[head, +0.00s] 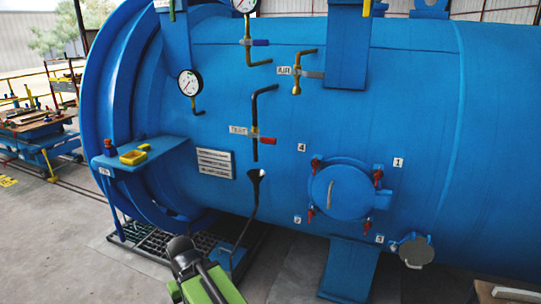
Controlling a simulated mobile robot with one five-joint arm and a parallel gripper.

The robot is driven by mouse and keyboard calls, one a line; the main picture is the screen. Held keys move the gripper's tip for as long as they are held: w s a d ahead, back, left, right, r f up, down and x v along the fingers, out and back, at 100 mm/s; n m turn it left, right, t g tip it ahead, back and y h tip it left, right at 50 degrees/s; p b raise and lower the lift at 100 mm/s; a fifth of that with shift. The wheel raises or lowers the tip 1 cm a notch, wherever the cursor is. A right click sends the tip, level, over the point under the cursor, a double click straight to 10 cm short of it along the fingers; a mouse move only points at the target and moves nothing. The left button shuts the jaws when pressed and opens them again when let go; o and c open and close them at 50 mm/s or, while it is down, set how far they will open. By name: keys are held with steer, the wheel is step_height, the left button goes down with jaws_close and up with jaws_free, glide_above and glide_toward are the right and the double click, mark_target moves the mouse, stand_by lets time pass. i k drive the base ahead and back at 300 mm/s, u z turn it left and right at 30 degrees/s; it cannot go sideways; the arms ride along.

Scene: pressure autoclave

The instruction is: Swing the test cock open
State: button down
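The test cock (254,135) sits on a black pipe on the side of the blue autoclave, next to a small label that seems to read TEST (238,130). Its red lever (267,141) points right, across the upright pipe. The pipe's lower end is above a dark funnel (256,175). My green and black arm rises from the bottom edge. The dark end of the arm, which seems to be my gripper (180,246), is low and left of the cock, well apart from it. Its fingers cannot be made out.
A similar cock with a blue lever (260,42) and an AIR cock (297,78) are above. A gauge (190,83) is left. A round hatch (341,191) with red clamps is at lower right. A blue shelf (118,160) juts out left. A floor grate (155,252) lies below.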

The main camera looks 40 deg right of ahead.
mark_target(272, 141)
steer(key=z, duration=0.1)
steer(key=i, duration=0.9)
steer(key=u, duration=0.1)
